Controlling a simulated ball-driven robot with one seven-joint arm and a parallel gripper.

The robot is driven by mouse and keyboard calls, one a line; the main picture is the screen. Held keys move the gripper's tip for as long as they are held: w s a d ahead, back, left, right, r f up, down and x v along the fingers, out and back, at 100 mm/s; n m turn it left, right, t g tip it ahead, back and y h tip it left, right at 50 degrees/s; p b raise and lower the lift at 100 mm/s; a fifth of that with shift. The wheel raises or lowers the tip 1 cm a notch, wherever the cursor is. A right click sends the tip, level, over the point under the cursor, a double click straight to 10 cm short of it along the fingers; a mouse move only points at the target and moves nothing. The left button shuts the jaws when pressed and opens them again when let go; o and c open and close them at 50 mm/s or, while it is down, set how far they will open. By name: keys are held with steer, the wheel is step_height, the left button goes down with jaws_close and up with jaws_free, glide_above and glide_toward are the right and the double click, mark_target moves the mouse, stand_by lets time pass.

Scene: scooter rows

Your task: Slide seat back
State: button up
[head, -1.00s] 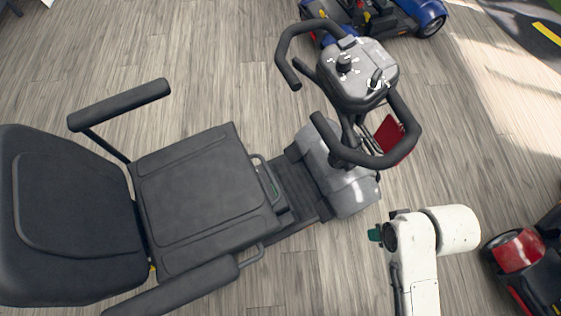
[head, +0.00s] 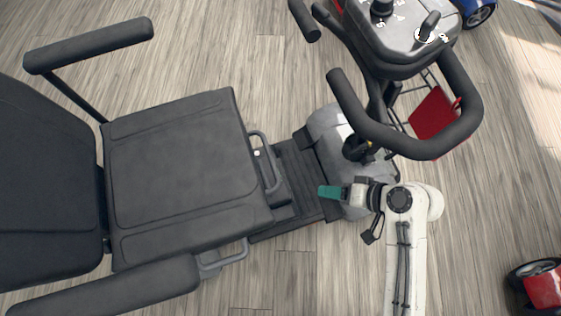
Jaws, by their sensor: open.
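The scooter's black padded seat (head: 185,175) fills the left half of the head view, with its backrest (head: 40,180) at the far left. A grey bar handle (head: 265,160) sticks out at the seat's front edge, and another grey loop (head: 225,258) shows at its lower front corner. My gripper (head: 330,192), with teal fingertips, is to the right of the seat, over the front end of the dark footboard (head: 300,180). It points left toward the seat and is apart from both handles. It appears empty; the gap between the fingers is hard to see.
The tiller with black handlebars (head: 440,150) and grey console (head: 400,25) stands right behind my gripper. Armrests (head: 90,45) flank the seat. A red scooter (head: 543,285) is at lower right and a blue one (head: 478,12) at top right. Wood floor is clear below the footboard.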

mark_target(270, 155)
steer(key=w+a+f+m+t+y+b, duration=0.3)
steer(key=w+a+f+y+b, duration=0.45)
steer(key=b, duration=0.45)
steer(key=shift+t+h, duration=0.3)
steer(key=shift+h, duration=0.35)
steer(key=b+x, duration=0.1)
steer(key=x, duration=0.2)
steer(key=w+b+x, duration=0.1)
steer(key=x, duration=0.3)
steer(key=d+f+b+x, duration=0.1)
steer(key=b+x, duration=0.1)
steer(key=x, duration=0.2)
steer(key=shift+w+a+f, duration=0.1)
steer(key=shift+w+a, duration=0.15)
steer(key=shift+w, duration=0.1)
jaws_close()
